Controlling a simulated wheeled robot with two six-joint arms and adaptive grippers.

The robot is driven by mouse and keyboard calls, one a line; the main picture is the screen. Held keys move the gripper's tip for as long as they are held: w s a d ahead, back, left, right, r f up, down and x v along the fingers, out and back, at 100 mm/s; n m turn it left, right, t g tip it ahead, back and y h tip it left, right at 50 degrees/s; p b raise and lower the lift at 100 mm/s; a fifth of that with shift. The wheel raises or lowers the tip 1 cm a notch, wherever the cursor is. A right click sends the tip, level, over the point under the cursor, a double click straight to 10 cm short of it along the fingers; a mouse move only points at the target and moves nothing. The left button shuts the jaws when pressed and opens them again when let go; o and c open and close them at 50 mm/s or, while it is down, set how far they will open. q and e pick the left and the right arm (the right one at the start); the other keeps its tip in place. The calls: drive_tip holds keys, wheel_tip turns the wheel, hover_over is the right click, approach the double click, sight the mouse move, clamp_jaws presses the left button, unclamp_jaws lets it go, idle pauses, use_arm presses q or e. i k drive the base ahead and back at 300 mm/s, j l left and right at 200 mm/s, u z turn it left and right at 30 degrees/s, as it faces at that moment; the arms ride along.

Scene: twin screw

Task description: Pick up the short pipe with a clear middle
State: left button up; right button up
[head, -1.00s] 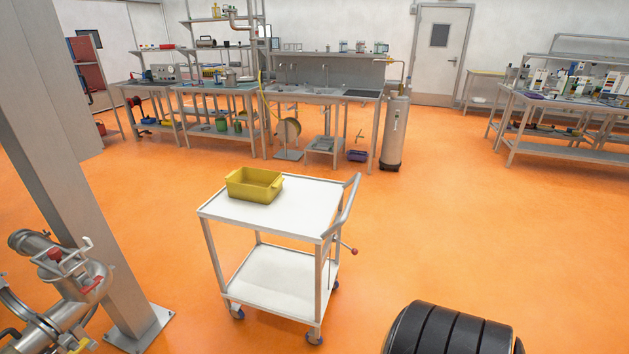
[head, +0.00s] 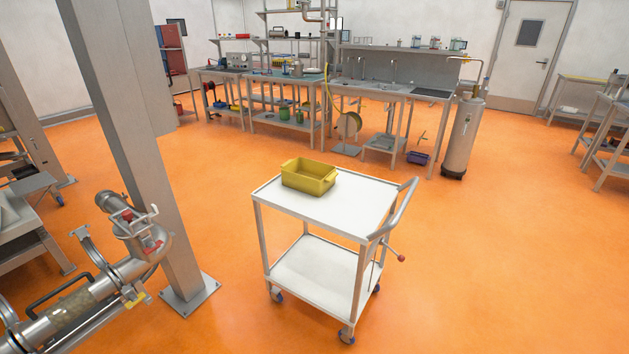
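Metal pipework (head: 135,240) runs up from the lower left, beside a grey column. Within it, a short pipe section (head: 76,308) has a mottled, see-through looking middle between metal ends. It seems joined in line with the pipework, and the lower left picture edge cuts off what lies beyond. I cannot tell for certain that it is the task's short pipe. Neither of my grippers is in view.
A white two-shelf cart (head: 345,200) with a yellow bin (head: 308,177) on top stands in the middle. A grey column (head: 140,150) stands left of it. Workbenches (head: 285,120) and a gas cylinder (head: 463,138) line the back. Orange floor (head: 500,270) is free at right.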

sight(41, 328)
drive_tip(key=u, duration=1.75)
